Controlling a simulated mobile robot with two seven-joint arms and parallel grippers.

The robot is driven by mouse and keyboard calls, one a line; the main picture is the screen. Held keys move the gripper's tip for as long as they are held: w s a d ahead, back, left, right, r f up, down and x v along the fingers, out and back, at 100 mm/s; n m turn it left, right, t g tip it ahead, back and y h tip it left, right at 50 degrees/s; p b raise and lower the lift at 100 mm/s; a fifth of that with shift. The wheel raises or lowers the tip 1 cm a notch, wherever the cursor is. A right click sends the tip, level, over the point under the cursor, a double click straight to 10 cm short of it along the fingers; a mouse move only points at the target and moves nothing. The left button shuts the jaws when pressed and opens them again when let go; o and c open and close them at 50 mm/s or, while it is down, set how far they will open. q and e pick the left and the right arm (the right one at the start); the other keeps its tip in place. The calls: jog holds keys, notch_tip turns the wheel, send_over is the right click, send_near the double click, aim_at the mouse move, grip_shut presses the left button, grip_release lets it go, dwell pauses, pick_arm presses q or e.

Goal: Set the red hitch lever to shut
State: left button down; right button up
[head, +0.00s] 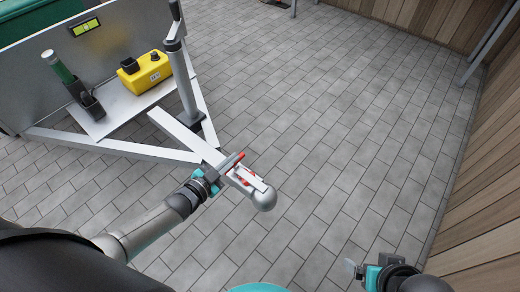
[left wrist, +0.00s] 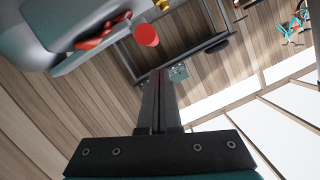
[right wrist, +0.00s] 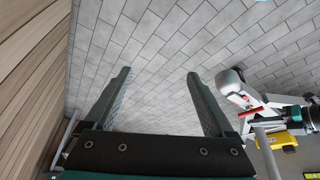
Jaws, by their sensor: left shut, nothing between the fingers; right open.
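The grey trailer hitch (head: 264,199) sits at the front tip of the drawbar. Its red hitch lever (head: 239,157) shows partly beside my left gripper in the head view. In the left wrist view the lever's round red end (left wrist: 146,34) is just beyond and left of the fingertips, with a gap visible in the picture. My left gripper (head: 228,166) is shut and empty close beside the hitch; its closed fingers show in the left wrist view (left wrist: 160,75). My right gripper (right wrist: 158,76) is open and empty, away to the right of the hitch.
The pale drawbar (head: 110,148) runs back to the trailer body, with a jack post (head: 183,80) and a yellow box (head: 146,73) on it. A wooden wall (head: 485,190) stands at the right. The paved floor (head: 330,120) between is clear.

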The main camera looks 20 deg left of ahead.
pick_arm(q)
jog(key=shift+s+a+f, duration=0.1)
jog(key=shift+a+f, duration=0.05)
jog(key=shift+f, duration=0.3)
jog(key=shift+a+f+b, duration=0.15)
jog(key=shift+f+b, duration=0.2)
jog(key=shift+b, duration=0.1)
jog(key=shift+a+f, duration=0.1)
jog(key=shift+f, duration=0.05)
jog(key=shift+a+f+b, duration=0.15)
jog(key=shift+f+b, duration=0.15)
jog(key=shift+b, duration=0.1)
pick_arm(e)
jog(key=shift+w+a+r+t+y, duration=0.2)
jog(key=shift+w+a+r+t, duration=0.2)
jog(key=shift+w, duration=0.15)
jog(key=shift+w+a+r+t+y, duration=0.2)
jog(key=shift+w+a+r+t, duration=0.2)
jog(key=shift+w, duration=0.1)
pick_arm(q)
jog(key=shift+r, duration=0.15)
pick_arm(e)
jog(key=shift+d, duration=0.1)
